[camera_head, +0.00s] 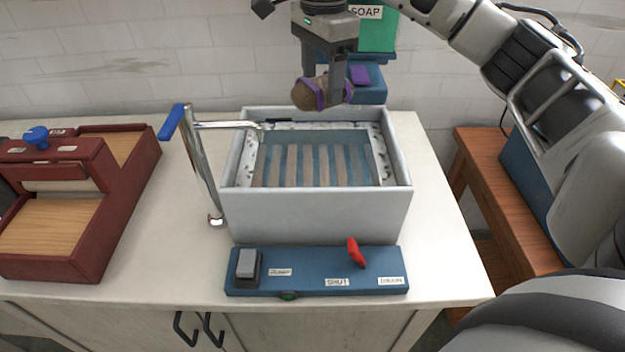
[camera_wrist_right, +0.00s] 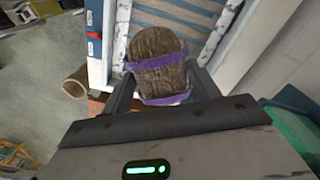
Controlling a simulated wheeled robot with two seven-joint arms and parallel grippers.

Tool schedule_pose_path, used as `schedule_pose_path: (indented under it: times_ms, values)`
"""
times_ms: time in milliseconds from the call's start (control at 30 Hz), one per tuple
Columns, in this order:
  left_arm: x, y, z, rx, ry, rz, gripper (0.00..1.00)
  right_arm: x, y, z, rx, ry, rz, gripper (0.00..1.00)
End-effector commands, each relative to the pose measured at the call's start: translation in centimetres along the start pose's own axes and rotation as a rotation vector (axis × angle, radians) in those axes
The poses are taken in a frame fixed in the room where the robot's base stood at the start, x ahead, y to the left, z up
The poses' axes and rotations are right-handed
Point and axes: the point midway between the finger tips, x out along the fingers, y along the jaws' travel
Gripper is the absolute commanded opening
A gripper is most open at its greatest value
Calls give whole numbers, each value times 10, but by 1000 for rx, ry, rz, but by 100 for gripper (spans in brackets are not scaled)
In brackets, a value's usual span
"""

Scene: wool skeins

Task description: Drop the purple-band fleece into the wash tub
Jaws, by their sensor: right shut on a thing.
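The purple-band fleece (camera_head: 309,96) is a brown rounded bundle with purple bands. My right gripper (camera_head: 322,85) is shut on it and holds it in the air above the far edge of the wash tub. In the right wrist view the fleece (camera_wrist_right: 157,62) sits between the fingers of my right gripper (camera_wrist_right: 163,95). The wash tub (camera_head: 318,215) is a pale grey box with water, foam along its sides and a slatted bottom. My left gripper is in neither view.
A blue-handled metal tap (camera_head: 205,165) stands left of the tub. A blue control box (camera_head: 315,282) with a red lever (camera_head: 355,252) lies in front. A dark red wooden box (camera_head: 75,200) stands left. A green soap box (camera_head: 378,32) is behind.

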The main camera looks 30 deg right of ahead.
Motion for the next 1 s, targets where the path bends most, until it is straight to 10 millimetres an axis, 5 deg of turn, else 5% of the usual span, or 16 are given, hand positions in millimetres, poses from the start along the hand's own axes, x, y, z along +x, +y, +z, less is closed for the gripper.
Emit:
schedule_pose_path:
  times_ms: [267,300,400,767,1000]
  values:
    - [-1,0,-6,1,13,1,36,1,0,0,0,0,0,38]
    - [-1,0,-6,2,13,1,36,1,0,0,0,0,0,66]
    - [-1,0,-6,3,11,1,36,1,0,0,0,0,0,86]
    - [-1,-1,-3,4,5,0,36,-6,-1,0,1,0,-3,86]
    - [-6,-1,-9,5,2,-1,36,-56,-1,-1,2,1,-7,86]
